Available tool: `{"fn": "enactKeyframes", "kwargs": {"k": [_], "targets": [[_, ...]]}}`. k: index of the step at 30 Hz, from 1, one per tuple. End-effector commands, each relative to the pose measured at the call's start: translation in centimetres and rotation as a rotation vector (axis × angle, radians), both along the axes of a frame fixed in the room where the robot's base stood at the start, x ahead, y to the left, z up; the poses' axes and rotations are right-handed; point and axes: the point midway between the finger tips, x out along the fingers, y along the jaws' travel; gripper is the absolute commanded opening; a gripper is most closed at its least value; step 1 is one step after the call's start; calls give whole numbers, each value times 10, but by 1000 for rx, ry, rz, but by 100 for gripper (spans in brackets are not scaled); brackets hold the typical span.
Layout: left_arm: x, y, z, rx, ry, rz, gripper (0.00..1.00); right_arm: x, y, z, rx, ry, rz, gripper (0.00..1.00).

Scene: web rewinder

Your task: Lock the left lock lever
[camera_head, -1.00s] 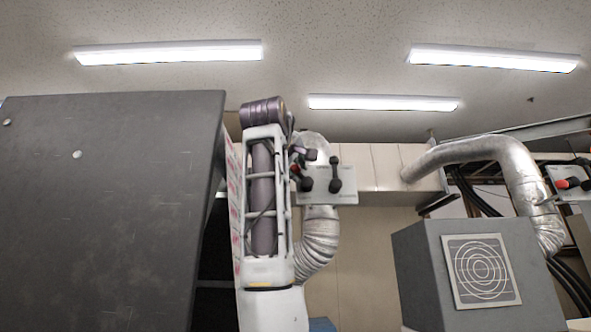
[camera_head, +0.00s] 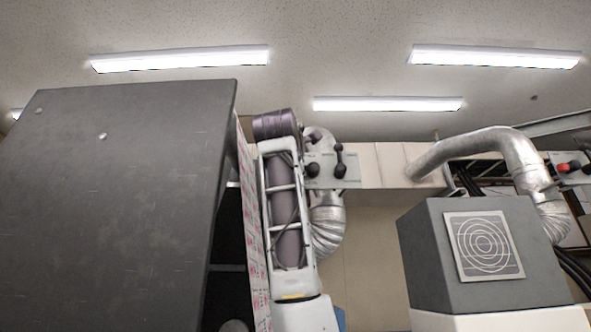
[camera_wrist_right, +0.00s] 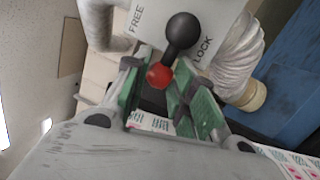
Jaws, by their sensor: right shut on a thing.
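In the right wrist view, the left lock lever (camera_wrist_right: 183,32) has a black ball and a red knob and stands in front of a light plate marked FREE and LOCK. My right gripper (camera_wrist_right: 163,68) has green-padded fingers, shut on the lever with the red knob between them. In the head view, the lever's black ball (camera_head: 312,170) shows on the grey plate (camera_head: 350,179), just right of my right arm. That arm hides the red knob and most of the gripper. A second black lever (camera_head: 340,160) stands upright to its right. My left gripper is out of view.
A large dark panel (camera_head: 120,200) fills the left, with a printed web (camera_head: 252,230) beside it. A silver duct (camera_head: 328,230) runs below the plate. A grey box (camera_head: 425,245) stands at right, under another duct (camera_head: 515,150) and a red-knobbed lever (camera_head: 563,168).

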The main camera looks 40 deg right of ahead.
Motion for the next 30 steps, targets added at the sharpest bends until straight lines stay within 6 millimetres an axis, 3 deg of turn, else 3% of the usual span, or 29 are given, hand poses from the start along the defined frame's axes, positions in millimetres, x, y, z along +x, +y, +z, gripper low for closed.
{"fn": "enactKeyframes", "kwargs": {"k": [10,28,29,30], "targets": [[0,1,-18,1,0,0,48,-1,-1,-11,-142,120,0,2],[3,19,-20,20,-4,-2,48,0,-1,-13,-178,155,0,2],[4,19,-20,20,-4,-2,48,0,-1,-13,-178,155,0,28],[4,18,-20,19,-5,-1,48,0,-1,-13,-178,155,0,34]]}}
